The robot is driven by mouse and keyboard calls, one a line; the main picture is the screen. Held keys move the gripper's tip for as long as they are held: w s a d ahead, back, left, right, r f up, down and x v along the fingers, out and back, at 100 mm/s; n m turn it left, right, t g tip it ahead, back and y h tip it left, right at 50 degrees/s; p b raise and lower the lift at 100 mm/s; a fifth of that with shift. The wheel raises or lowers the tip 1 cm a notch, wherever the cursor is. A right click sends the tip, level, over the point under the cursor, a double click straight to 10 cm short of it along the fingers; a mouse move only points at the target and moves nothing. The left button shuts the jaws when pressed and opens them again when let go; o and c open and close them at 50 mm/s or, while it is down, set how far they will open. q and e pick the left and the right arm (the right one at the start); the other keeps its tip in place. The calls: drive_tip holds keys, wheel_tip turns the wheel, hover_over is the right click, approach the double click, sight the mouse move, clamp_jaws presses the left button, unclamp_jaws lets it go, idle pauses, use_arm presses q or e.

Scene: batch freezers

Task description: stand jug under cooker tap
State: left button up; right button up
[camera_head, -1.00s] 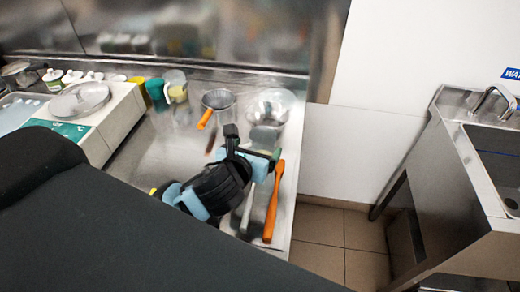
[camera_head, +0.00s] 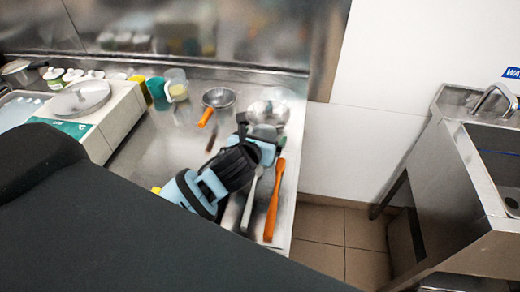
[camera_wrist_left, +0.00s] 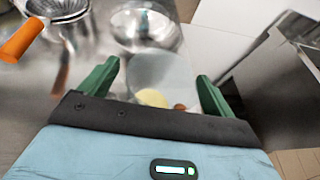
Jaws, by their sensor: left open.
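My left gripper (camera_head: 264,144) is open over the right end of the steel counter. In the left wrist view its two green fingers (camera_wrist_left: 155,82) stand apart, on either side of a translucent rounded vessel (camera_wrist_left: 160,72) with something yellow in or behind it. I cannot tell whether this vessel is the jug, or whether the fingers touch it. A pale, see-through jug-like container (camera_head: 176,84) stands at the back of the counter beside a green one (camera_head: 158,93). I cannot make out a cooker tap. My right gripper is not in view.
A steel bowl (camera_head: 269,112), an orange-handled pan (camera_head: 219,98) and an orange spatula (camera_head: 274,200) are close to the gripper. A white unit with a round lid (camera_head: 80,98) is on the left. A sink with a faucet (camera_head: 494,97) stands right, across a floor gap.

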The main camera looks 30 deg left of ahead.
use_arm(q)
drive_tip(key=c, duration=1.5)
drive_tip(key=shift+o, duration=0.2)
wheel_tip(320, 180, up, 10)
